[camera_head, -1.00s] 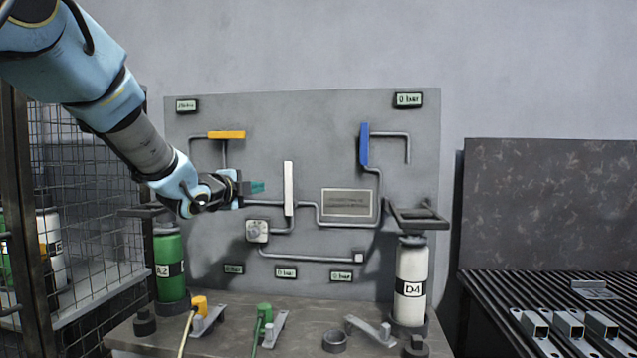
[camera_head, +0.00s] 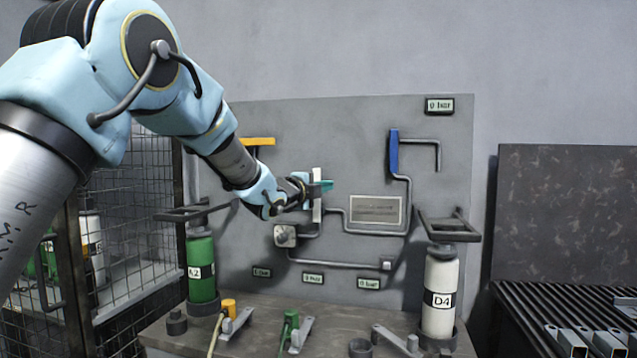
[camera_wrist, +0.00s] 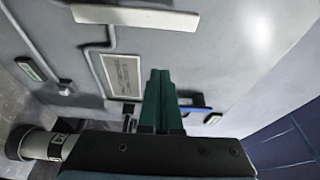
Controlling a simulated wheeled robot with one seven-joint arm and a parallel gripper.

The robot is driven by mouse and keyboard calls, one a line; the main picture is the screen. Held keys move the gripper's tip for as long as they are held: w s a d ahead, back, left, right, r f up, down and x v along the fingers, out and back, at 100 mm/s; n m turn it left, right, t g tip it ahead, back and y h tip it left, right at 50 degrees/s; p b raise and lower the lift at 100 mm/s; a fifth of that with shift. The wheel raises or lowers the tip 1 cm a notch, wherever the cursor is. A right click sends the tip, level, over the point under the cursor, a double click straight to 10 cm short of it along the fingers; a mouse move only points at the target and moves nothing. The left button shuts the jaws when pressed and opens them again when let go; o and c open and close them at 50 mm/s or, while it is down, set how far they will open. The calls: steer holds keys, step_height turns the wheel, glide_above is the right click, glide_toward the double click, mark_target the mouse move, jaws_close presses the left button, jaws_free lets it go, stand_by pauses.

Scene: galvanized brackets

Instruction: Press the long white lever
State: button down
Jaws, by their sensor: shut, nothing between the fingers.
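The long white lever (camera_head: 317,211) stands upright on the grey panel in the head view. My gripper (camera_head: 326,185) crosses in front of its middle part, with green fingers pointing right. In the wrist view the white lever (camera_wrist: 135,16) lies across the top, and my shut green fingers (camera_wrist: 160,73) are below it with a visible gap. The fingers hold nothing. The head view does not show how far they are from the lever in depth.
The panel also carries a yellow lever (camera_head: 262,141), a blue lever (camera_head: 394,152), grey pipes and a plate (camera_head: 376,210). Below, a green cylinder (camera_head: 203,285) and a white cylinder (camera_head: 438,309) stand on the bench. A mesh cage (camera_head: 130,232) is at left.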

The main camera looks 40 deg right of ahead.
steer(key=w+d+p, duration=0.1)
steer(key=w+p, duration=0.1)
steer(key=w, duration=0.1)
steer(key=w+d+p, duration=0.1)
steer(key=shift+w+d+p, duration=0.2)
steer(key=shift+d+p, duration=0.1)
steer(key=shift+d, duration=0.05)
steer(key=shift+w, duration=0.1)
